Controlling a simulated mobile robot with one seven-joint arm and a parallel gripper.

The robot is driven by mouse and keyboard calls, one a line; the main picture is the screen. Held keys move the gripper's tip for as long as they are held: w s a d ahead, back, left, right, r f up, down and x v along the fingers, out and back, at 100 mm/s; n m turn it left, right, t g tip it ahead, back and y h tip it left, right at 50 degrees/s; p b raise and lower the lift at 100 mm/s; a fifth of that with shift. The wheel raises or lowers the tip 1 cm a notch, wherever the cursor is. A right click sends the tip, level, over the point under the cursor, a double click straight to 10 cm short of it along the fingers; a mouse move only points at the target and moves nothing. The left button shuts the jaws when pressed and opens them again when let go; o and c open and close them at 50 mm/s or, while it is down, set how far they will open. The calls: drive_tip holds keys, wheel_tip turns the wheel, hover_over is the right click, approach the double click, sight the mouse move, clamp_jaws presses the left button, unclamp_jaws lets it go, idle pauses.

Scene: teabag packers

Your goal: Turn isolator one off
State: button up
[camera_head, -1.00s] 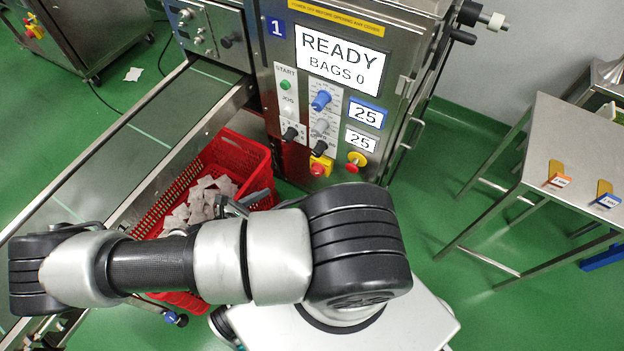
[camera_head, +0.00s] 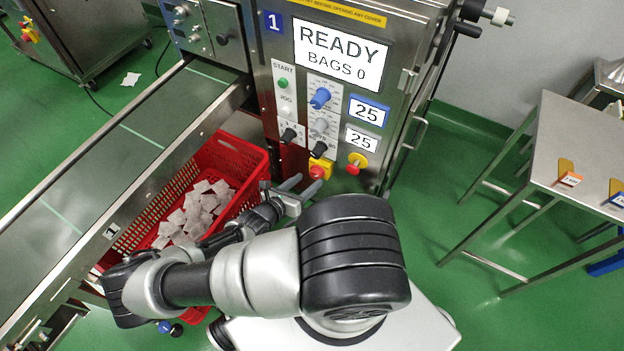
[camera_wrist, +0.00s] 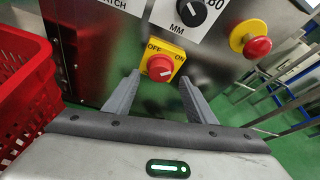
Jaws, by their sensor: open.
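Isolator one is a red rotary knob on a yellow plate (camera_head: 320,168), low on the front of the steel machine marked with a blue 1 (camera_head: 274,23). In the wrist view the isolator (camera_wrist: 160,67) shows OFF at its upper left and ON at its right. A pale mark shows on the knob, but its exact direction is too small to tell. My gripper (camera_head: 303,187) is just in front of the panel, below the knob in the head view. In the wrist view its two fingers (camera_wrist: 160,80) are apart, either side of the knob, not visibly touching it.
A red and yellow push button (camera_wrist: 251,38) is right of the isolator, and a black dial (camera_wrist: 191,11) is above it. A red crate of teabags (camera_head: 250,150) stands close on the left beside the conveyor (camera_head: 110,150). A steel table (camera_head: 590,150) is at right.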

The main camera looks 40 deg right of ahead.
sight(314, 176)
drive_tip(key=shift+b+x, duration=0.35)
drive_tip(key=shift+x, duration=1.65)
drive_tip(key=c, duration=1)
drive_tip(key=shift+c, duration=0.2)
